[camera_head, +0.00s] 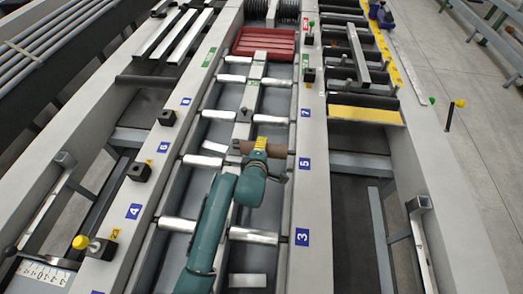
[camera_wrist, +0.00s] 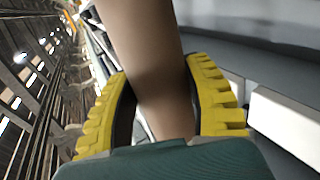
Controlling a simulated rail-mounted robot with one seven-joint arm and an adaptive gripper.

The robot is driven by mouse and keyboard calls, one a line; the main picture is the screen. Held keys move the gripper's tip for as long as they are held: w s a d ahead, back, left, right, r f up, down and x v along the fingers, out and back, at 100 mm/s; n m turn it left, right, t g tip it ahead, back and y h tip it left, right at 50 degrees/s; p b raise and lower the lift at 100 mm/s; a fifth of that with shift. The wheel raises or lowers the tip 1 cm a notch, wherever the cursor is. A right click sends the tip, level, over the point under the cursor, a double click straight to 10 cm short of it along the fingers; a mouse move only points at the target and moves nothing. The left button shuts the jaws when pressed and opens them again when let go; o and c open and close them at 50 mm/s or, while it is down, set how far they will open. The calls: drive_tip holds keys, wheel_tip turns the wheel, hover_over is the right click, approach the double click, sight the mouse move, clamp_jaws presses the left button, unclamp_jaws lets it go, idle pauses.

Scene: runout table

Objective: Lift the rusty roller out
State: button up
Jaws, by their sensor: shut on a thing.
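The rusty roller (camera_head: 277,149) is brown and lies crosswise over the middle lane of the runout table, near the blue plate marked 5. My gripper (camera_head: 260,143), with yellow ribbed fingers, is around the roller near its middle and shut on it. In the wrist view my gripper (camera_wrist: 160,75) has one finger on each side of the brown roller (camera_wrist: 143,35), which runs up out of the picture. The head view does not show clearly whether the roller's ends rest in their seats. My teal arm hides part of the lane below it.
Shiny rollers (camera_head: 254,236) cross the lane before and beyond. A red stack (camera_head: 264,43) lies at the lane's far end. Pale side rails (camera_head: 310,200) flank the lane.

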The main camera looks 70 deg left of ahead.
drive_tip(key=shift+r+p, duration=2.25)
drive_tip(key=shift+r, duration=0.9)
drive_tip(key=shift+w+f, duration=0.1)
